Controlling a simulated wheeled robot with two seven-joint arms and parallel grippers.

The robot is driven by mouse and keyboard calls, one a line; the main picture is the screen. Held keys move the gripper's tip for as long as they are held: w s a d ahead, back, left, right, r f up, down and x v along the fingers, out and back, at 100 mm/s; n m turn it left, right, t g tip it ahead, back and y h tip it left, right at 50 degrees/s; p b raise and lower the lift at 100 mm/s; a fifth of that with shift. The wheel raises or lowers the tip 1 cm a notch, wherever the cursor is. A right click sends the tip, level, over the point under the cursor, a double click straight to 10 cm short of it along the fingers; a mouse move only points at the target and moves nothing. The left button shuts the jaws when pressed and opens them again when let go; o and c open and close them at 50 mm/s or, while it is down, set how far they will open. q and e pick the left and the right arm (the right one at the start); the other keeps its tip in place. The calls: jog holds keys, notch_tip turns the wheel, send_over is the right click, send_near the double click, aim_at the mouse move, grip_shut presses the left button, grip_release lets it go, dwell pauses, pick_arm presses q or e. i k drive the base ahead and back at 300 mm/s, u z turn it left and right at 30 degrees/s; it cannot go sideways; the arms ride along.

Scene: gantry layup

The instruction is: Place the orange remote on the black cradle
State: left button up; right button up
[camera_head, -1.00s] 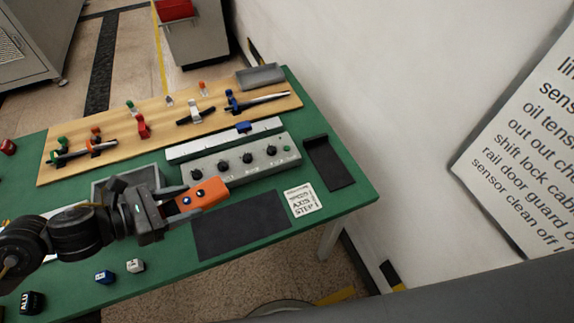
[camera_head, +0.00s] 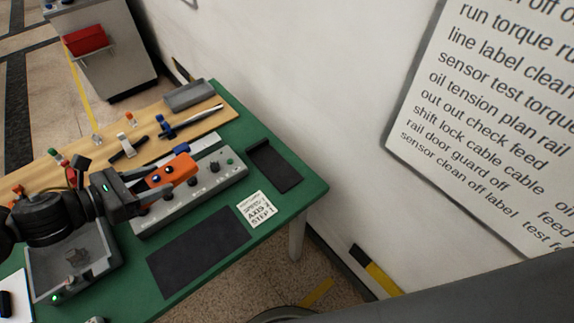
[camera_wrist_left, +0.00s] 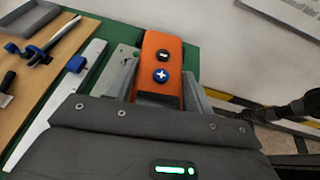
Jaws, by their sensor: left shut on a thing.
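My right gripper is not seen.
The grey control box (camera_head: 210,190) with knobs lies between gripper and cradle. A white label card (camera_head: 256,209) and a flat black mat (camera_head: 198,252) lie in front. A grey bin (camera_head: 105,265) is at left. The wall stands close behind the table's right side.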

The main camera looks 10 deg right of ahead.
aim_at(288, 167)
jog(key=z, duration=0.2)
jog(key=k, duration=0.6)
jog(key=z, duration=1.3)
